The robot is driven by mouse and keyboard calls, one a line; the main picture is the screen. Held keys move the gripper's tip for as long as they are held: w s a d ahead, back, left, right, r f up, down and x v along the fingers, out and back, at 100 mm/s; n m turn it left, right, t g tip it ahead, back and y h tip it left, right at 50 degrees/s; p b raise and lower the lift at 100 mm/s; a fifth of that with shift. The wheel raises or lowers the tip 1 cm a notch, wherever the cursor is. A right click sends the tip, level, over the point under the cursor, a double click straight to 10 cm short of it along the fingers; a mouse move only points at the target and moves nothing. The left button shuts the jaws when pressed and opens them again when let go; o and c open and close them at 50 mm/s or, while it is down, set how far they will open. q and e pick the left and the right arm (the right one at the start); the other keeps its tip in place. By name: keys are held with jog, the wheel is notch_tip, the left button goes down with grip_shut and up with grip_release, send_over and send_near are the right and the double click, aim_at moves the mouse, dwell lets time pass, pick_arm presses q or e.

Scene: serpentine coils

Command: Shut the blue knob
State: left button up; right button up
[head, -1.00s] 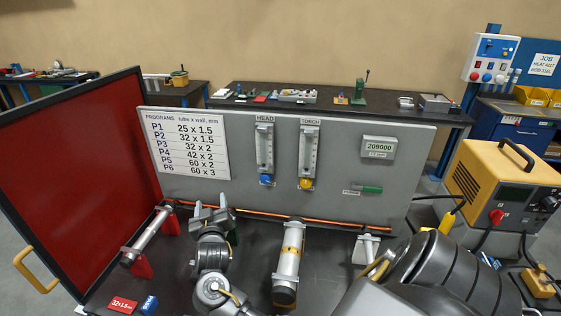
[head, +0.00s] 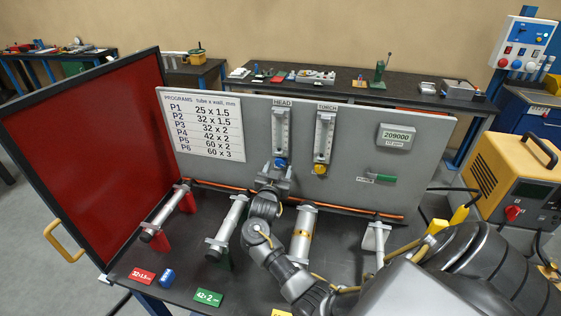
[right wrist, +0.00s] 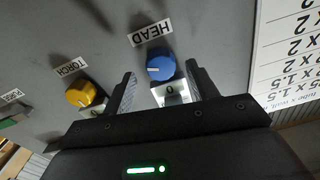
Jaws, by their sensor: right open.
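The blue knob (head: 281,163) sits at the foot of the flowmeter labelled HEAD on the grey panel. In the right wrist view the blue knob (right wrist: 160,67) lies just beyond and between the fingertips, with a white line on its face and a plate marked 0 beside it. My right gripper (head: 276,170) is open, close in front of the panel at the knob. It also shows in the right wrist view (right wrist: 158,84), one finger on each side of the knob; I cannot tell whether they touch it. My left gripper is not in view.
A yellow knob (head: 320,169) under the TORCH flowmeter sits close to the right of the blue one. A green-handled lever (head: 380,178) is further right. Tubes on stands and an orange pipe (head: 350,211) lie below. A red screen (head: 85,145) stands at the left.

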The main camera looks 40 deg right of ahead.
aim_at(281, 161)
jog(key=shift+p+x, duration=0.3)
jog(key=shift+x, duration=1.2)
